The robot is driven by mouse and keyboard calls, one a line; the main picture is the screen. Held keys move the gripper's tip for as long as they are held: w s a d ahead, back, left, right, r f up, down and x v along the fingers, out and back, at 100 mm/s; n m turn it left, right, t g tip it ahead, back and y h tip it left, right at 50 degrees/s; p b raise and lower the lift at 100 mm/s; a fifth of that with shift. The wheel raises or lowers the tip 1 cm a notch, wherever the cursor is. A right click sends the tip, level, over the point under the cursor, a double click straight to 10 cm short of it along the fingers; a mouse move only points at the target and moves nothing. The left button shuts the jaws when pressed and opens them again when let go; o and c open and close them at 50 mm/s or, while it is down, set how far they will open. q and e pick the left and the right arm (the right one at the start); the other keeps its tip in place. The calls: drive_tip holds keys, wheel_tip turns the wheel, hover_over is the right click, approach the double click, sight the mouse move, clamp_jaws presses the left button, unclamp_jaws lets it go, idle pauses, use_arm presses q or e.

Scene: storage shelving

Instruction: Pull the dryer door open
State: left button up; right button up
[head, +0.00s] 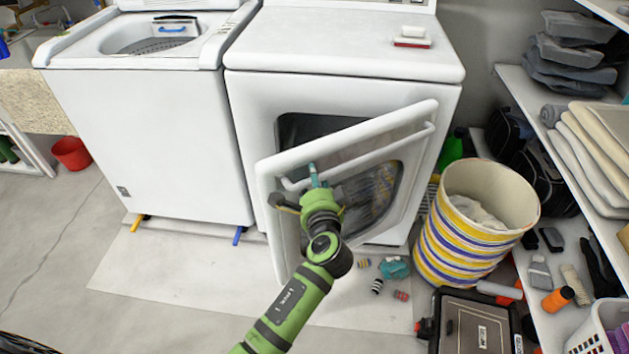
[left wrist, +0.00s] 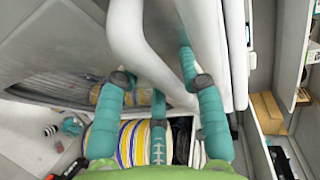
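The white dryer (head: 345,45) stands in the middle of the head view. Its door (head: 268,205) is partly open and juts out toward me, with the dark drum opening (head: 300,128) showing behind its top edge. A white bar handle (head: 405,145) runs along the door. My left gripper (head: 316,174) is at the left part of this handle. Whether a finger touches the bar is hard to tell. My right gripper is not in view.
A white washer (head: 150,130) stands left of the dryer. A striped basket (head: 465,245) stands close to the right of the door. Small items, including a teal one (head: 394,267), and a dark case (head: 475,325) lie on the floor.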

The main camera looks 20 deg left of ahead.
use_arm(q)
drive_tip(key=shift+s+d, duration=0.15)
drive_tip(key=shift+s, duration=0.05)
drive_tip(key=v, duration=1.1)
drive_tip(key=shift+s+r, duration=0.15)
drive_tip(key=shift+s, duration=0.1)
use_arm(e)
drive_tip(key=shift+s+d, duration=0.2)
use_arm(q)
drive_tip(key=shift+d, duration=0.1)
